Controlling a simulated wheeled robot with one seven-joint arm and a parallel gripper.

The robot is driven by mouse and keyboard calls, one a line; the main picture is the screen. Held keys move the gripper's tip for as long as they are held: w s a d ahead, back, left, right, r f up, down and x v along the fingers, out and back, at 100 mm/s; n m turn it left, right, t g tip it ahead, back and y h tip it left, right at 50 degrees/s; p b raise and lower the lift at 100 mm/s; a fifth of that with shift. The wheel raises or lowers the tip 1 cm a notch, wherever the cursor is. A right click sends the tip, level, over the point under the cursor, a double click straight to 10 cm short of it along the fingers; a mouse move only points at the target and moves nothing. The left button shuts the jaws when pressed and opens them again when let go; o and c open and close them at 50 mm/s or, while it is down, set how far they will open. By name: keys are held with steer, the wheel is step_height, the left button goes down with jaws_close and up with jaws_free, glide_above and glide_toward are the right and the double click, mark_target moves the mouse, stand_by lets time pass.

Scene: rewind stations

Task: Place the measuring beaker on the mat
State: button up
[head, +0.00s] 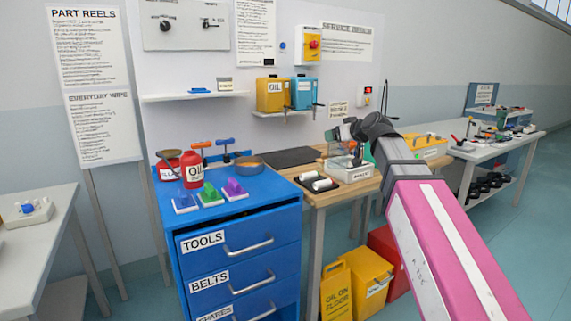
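A dark flat mat (288,157) lies on the wooden bench, beside the blue drawer cabinet, and looks bare. My arm reaches in from the lower right. My gripper (346,141) is at its far end, above the back of the bench and to the right of the mat. The gripper is small and dark here, and its fingers cannot be made out as open or shut. I cannot pick out the measuring beaker for certain; small clear and coloured items crowd the space under the gripper.
A labelled white bin (349,172) and a small tray with white rolls (318,183) stand on the bench near the mat. The blue cabinet (240,217) holds a red oil can (192,170) and coloured blocks. Yellow containers (368,281) stand on the floor.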

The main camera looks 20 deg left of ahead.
steer(key=w+d+f+m+t+h, duration=0.1)
steer(key=w+d+m+h, duration=0.2)
steer(key=d, duration=0.7)
steer(key=w+d+f+m+t+h, duration=0.2)
steer(key=w+d, duration=0.3)
steer(key=d, duration=0.5)
steer(key=w+d+f+m+t+h, duration=0.1)
steer(key=w+d+m+h, duration=0.3)
steer(key=d, duration=0.7)
steer(key=shift+w+f+h, duration=0.4)
steer(key=shift+f+h, duration=0.2)
steer(key=shift+f, duration=0.1)
